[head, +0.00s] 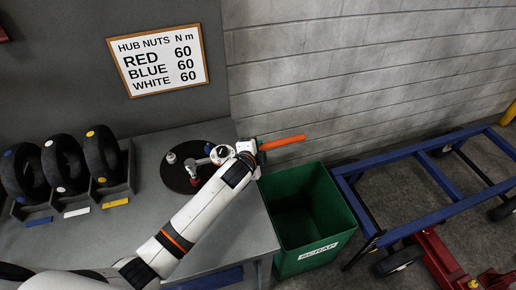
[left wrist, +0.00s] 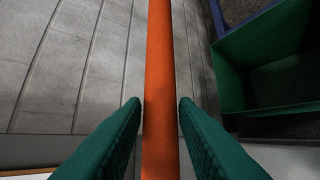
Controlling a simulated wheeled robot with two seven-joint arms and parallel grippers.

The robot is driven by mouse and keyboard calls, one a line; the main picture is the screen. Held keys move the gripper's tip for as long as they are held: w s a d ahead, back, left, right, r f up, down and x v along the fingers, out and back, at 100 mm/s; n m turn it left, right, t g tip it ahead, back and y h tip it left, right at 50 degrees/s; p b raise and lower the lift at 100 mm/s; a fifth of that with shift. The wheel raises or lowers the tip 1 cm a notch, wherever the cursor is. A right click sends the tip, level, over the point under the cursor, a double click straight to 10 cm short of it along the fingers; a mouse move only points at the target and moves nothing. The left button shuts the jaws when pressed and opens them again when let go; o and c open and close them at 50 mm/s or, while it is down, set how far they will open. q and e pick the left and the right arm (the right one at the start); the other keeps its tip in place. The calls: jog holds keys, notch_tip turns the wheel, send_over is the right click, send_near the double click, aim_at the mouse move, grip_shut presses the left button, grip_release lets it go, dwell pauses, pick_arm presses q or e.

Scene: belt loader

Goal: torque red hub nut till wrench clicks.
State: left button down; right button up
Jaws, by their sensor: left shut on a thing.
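A wrench has an orange handle (head: 283,143) that sticks out to the right past my left gripper (head: 258,150). In the left wrist view the handle (left wrist: 160,60) runs between the two green fingers, and the gripper is shut on it. On the bench, a dark round hub (head: 177,179) carries a red nut (head: 191,166), with the grey wrench head (head: 198,162) at it. Whether the head is fully seated cannot be told. A pale nut (head: 171,158) and a blue one (head: 208,148) also show on the hub. My arm covers its right side. My right gripper is not in view.
A wall sign (head: 158,60) lists 60 N m for red, blue and white. Several black tyres (head: 64,164) stand in a rack at the left. A green scrap bin (head: 318,250) stands right of the bench, beside a blue frame cart (head: 400,155).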

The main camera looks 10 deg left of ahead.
pick_arm(q)
jog(key=shift+f+b, duration=0.75)
jog(key=shift+f, duration=0.25)
dwell(0.8)
dwell(0.5)
jog(key=shift+s+d+m+h+p, duration=0.45)
jog(key=shift+s+m+h+p, duration=0.15)
jog(key=shift+s+p, duration=0.3)
jog(key=shift+w, duration=0.1)
